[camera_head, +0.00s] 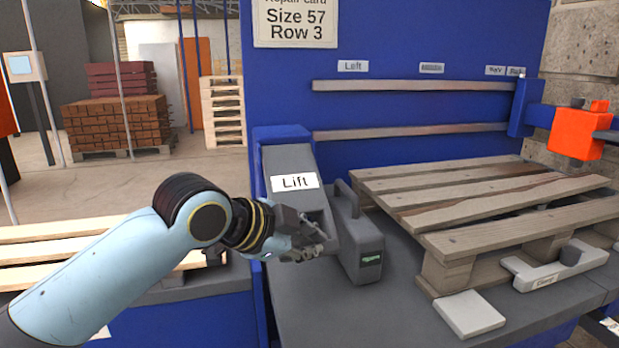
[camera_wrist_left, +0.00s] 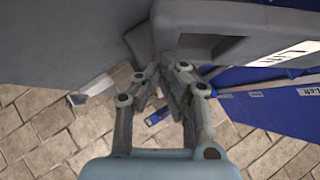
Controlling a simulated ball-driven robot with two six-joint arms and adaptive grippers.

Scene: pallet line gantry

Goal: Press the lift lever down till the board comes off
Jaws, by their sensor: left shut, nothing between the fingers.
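The grey lift unit (camera_head: 285,158) with a white "Lift" label (camera_head: 295,182) stands at the left end of the grey bench. Which part of it is the lever, I cannot tell clearly. My left gripper (camera_head: 322,246) is shut and empty, at the front of the unit below the label. In the left wrist view its fingers (camera_wrist_left: 168,68) are close to a grey part (camera_wrist_left: 225,20) bearing the "Lift" label; contact is unclear. A worn wooden pallet (camera_head: 470,258) lies on the bench to the right, with its top boards (camera_head: 420,185) in place. My right gripper is out of view.
A grey handled device (camera_head: 362,240) with a small green display stands right beside my left gripper. A white pad (camera_head: 470,313) and a pale handled tool (camera_head: 560,268) lie by the pallet. An orange block (camera_head: 577,135) hangs at right.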

